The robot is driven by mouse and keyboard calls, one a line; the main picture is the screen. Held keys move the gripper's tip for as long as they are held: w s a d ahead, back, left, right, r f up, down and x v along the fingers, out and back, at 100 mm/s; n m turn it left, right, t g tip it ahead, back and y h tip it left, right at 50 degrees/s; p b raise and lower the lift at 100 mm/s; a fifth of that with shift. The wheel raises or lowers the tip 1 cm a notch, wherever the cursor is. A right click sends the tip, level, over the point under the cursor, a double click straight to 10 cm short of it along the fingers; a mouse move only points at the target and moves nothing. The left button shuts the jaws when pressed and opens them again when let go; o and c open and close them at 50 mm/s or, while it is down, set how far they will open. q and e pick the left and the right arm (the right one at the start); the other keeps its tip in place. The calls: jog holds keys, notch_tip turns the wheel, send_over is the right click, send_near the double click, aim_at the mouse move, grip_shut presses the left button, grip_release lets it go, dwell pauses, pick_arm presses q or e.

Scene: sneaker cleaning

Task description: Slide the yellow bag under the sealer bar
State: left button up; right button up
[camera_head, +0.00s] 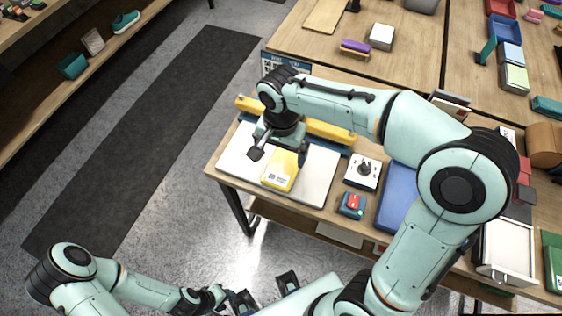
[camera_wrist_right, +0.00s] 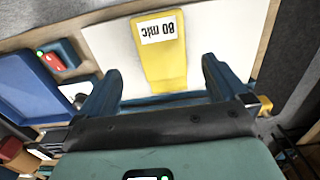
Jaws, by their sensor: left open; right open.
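The yellow bag (camera_head: 282,172) lies flat on a white plate (camera_head: 320,175) on the table. Its white label reads "80 mic" in the right wrist view (camera_wrist_right: 172,62). The sealer bar (camera_head: 328,131) is a long yellow bar behind the bag, partly hidden by my right arm. My right gripper (camera_head: 280,154) is open over the bag's far part. In the right wrist view its fingers (camera_wrist_right: 160,68) stand on either side of the bag; contact is unclear. My left gripper (camera_head: 264,293) is open and empty, low in front of the table.
Right of the white plate are a small device with a black knob (camera_head: 361,171), a blue-and-red device (camera_head: 352,205) and a blue tray (camera_head: 396,198). A white box (camera_head: 506,248) stands further right.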

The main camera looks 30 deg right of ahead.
aim_at(281, 171)
notch_tip(281, 171, down, 10)
jog(key=shift+d+r+b, duration=0.1)
jog(key=shift+b, duration=0.4)
jog(key=shift+w, duration=0.1)
jog(key=c, duration=0.8)
